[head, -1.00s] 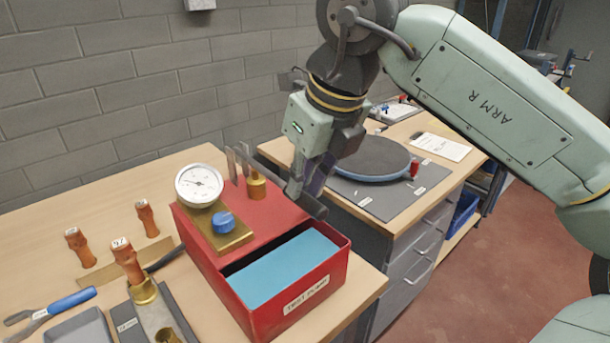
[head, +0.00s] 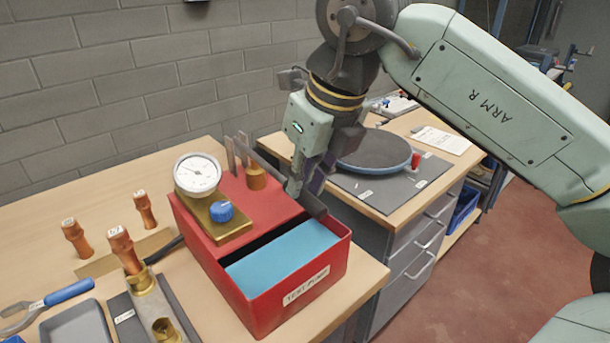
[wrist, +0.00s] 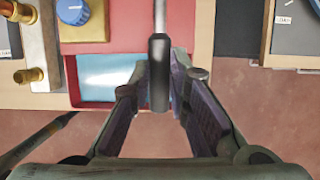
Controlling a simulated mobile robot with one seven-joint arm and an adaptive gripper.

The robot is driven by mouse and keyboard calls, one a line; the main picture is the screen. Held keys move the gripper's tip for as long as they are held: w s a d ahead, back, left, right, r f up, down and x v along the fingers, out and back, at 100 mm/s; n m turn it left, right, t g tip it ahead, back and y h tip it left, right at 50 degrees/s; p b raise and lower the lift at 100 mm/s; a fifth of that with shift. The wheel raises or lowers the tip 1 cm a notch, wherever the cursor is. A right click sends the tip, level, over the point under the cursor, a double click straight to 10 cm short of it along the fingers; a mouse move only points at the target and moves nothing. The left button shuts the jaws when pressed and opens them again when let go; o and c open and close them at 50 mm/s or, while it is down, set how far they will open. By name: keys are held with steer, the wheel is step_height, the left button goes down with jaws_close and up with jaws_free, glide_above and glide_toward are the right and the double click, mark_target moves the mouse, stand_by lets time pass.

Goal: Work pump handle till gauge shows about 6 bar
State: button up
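The red test pump (head: 330,265) stands on the wooden bench, with a blue surface inside its open tank. Its round white gauge (head: 198,174) sits on a brass block at the back left. The needle is too small to read. The dark pump handle (head: 262,164) slopes from the uprights at the back down to the front right. My gripper (head: 308,195) is at its outer end. In the wrist view, both finger pads of my gripper (wrist: 160,75) close around the black grip of the handle (wrist: 159,85), one on each side. The gauge is outside the wrist view.
A blue knob (head: 221,210) is beside the gauge. A second bench with a round plate (head: 372,150) stands behind at right.

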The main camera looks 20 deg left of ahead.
steer(key=shift+s+f+b, duration=0.1)
steer(key=shift+f+b, duration=0.25)
steer(key=shift+f, duration=0.25)
step_height(320, 180, up, 12)
steer(key=p, duration=0.6)
stand_by(0.4)
steer(key=shift+a, duration=0.1)
